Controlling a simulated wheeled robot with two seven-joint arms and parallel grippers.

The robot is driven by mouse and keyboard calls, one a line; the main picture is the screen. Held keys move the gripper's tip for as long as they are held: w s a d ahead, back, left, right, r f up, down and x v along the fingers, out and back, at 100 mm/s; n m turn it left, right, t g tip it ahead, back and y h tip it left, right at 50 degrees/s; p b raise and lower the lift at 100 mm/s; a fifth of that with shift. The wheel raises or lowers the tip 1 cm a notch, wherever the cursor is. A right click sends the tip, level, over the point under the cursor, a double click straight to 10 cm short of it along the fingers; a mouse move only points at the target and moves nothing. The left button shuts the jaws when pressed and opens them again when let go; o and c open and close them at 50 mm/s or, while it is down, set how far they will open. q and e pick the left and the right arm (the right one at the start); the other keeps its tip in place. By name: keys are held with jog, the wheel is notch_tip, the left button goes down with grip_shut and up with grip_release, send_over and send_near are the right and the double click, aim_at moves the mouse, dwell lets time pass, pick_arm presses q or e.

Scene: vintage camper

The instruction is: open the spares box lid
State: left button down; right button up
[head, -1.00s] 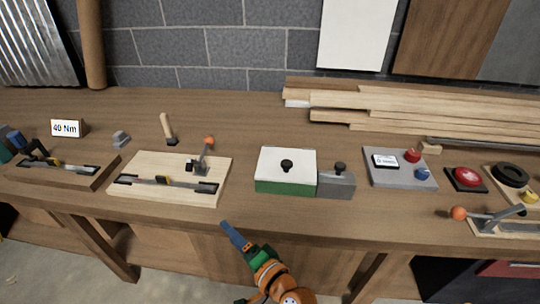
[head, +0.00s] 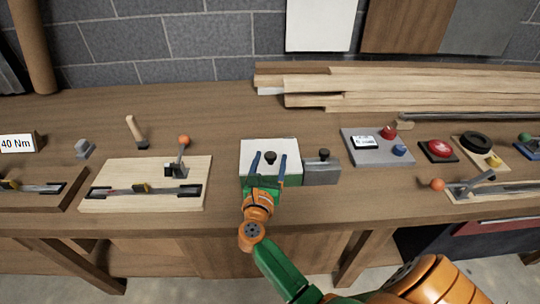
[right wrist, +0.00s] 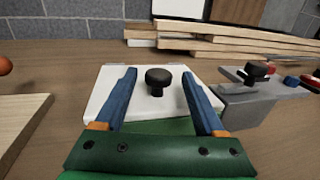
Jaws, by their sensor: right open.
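The spares box is a green box (right wrist: 160,127) with a white lid (head: 286,147) that lies shut on it. A black knob (head: 270,157) stands on the lid. My right gripper (head: 269,156) is open at the front of the box, with its blue fingers over the lid on either side of the knob. In the right wrist view the knob (right wrist: 158,80) stands between the fingers, towards their tips, and neither finger touches it visibly. Part of the box front is hidden behind the gripper. My left gripper is not in view.
A grey block with a black knob (head: 322,167) stands right beside the box. A wooden board with an orange-tipped lever (head: 145,185) lies to the left. A grey panel with red and blue knobs (head: 377,146) is to the right. Stacked planks (head: 390,85) lie behind.

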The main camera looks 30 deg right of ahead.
jog(key=shift+w+d, duration=0.5)
jog(key=shift+w+d+f, duration=0.1)
jog(key=shift+w+d, duration=0.05)
jog(key=shift+w, duration=0.2)
jog(key=shift+s, duration=0.1)
grip_shut()
dwell(0.6)
